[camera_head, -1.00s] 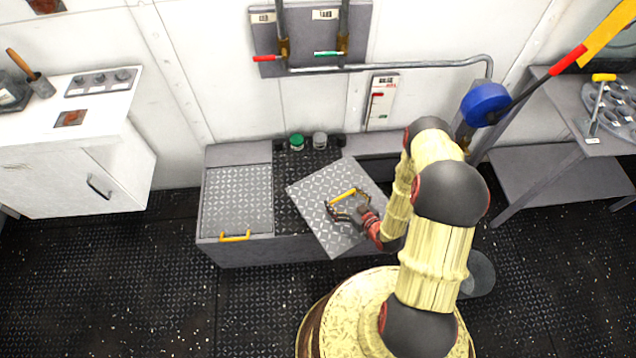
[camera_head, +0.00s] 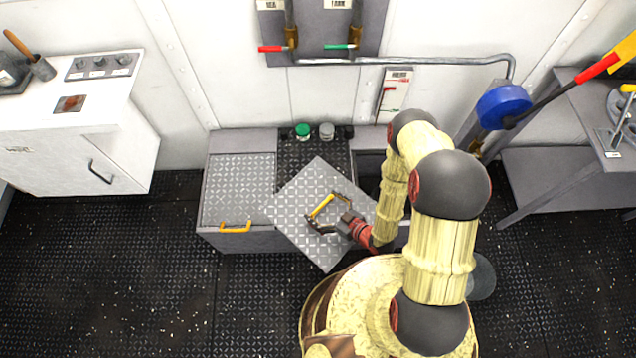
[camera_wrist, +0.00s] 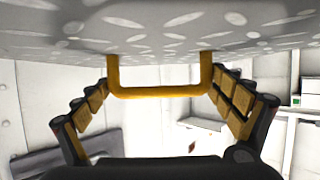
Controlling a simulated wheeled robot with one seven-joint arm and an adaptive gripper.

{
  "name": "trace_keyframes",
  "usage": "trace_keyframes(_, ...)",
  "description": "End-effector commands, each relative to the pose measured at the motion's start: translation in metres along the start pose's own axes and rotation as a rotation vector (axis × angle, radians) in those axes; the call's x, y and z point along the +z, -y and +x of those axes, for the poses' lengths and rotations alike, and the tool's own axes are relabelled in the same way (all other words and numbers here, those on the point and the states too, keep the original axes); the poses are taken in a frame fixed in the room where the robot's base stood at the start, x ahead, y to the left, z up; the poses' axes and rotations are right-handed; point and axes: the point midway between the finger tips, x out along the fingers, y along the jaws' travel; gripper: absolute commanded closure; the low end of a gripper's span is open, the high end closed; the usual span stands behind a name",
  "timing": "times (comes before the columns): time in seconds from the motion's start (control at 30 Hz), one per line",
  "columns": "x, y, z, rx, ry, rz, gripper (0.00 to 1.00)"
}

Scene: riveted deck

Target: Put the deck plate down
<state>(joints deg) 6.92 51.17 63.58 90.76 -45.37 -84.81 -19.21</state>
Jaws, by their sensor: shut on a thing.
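The deck plate (camera_head: 290,215) is a grey square of diamond-tread metal with a yellow handle (camera_head: 322,206). My gripper (camera_head: 328,212) is shut on that handle. The plate is turned at an angle and held over the front of the low grey bench, its near corner reaching out past the front edge. In the wrist view the plate (camera_wrist: 160,30) fills the top and the yellow handle (camera_wrist: 160,92) spans between my two fingers. How high the plate is above the bench is hard to tell.
The low bench (camera_head: 240,141) has another tread plate (camera_head: 238,185) with a yellow handle at left. A dark tread strip (camera_head: 300,160) lies in the middle, with a green-topped knob (camera_head: 302,131) and a grey one behind. A dark opening (camera_head: 369,165) is at right. Black floor lies in front.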

Motion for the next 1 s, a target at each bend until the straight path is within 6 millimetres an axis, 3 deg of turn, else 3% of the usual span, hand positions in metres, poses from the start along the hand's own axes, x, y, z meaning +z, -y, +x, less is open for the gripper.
trace_keyframes(0.4, 0.008, -0.046, 0.078, 0.002, -0.006, -0.006, 0.67)
trace_keyframes(0.6, 0.03, -0.06, 0.107, 0.002, -0.004, -0.003, 0.67)
trace_keyframes(1.0, 0.042, -0.071, 0.13, 0.003, -0.006, -0.004, 0.67)
